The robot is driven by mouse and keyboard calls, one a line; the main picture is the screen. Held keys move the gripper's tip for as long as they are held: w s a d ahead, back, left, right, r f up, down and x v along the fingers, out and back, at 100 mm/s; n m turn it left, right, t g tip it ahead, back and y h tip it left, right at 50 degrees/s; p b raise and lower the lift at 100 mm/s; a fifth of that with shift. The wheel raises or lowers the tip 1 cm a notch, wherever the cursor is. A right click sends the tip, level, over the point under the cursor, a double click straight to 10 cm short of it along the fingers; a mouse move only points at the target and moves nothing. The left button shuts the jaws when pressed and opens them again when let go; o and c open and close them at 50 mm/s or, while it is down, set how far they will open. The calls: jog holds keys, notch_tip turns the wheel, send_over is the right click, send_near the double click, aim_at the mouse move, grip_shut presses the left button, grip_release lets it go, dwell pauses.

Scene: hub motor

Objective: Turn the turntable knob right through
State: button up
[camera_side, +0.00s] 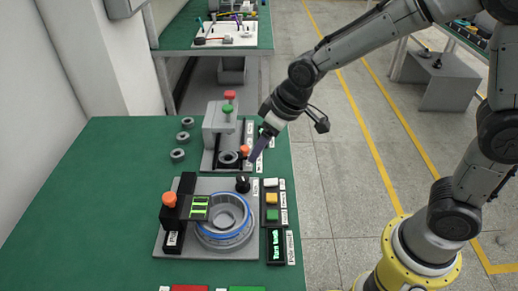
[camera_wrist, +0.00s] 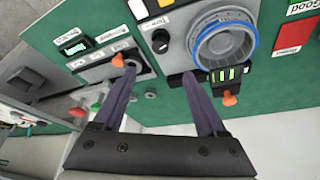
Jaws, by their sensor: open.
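The black knob (camera_side: 242,184) stands upright on the grey plate, behind the turntable (camera_side: 222,222) with its blue ring. In the wrist view the knob (camera_wrist: 160,41) lies ahead of the fingertips, roughly between their lines, and the turntable (camera_wrist: 226,42) is to its right. My gripper (camera_side: 253,158) is above the bench, behind and slightly right of the knob, pointing down and left. In the wrist view my gripper (camera_wrist: 160,73) shows two spread fingers with nothing between them. It appears apart from the knob.
A grey fixture (camera_side: 219,125) with red and green buttons stands behind the knob, close to my gripper. An orange-topped black lever (camera_side: 169,201) and a green-lit display (camera_side: 200,207) sit left of the turntable. Coloured buttons (camera_side: 271,205) line its right. The green bench (camera_side: 110,200) is clear at left.

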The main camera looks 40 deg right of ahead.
dwell(0.3)
jog(key=r+n+g+h, duration=0.1)
jog(key=n+g, duration=0.3)
jog(key=n, duration=1.4)
send_over(242, 177)
notch_tip(242, 177, down, 14)
jog(key=shift+r, duration=0.15)
jog(key=shift+c, duration=0.3)
grip_shut()
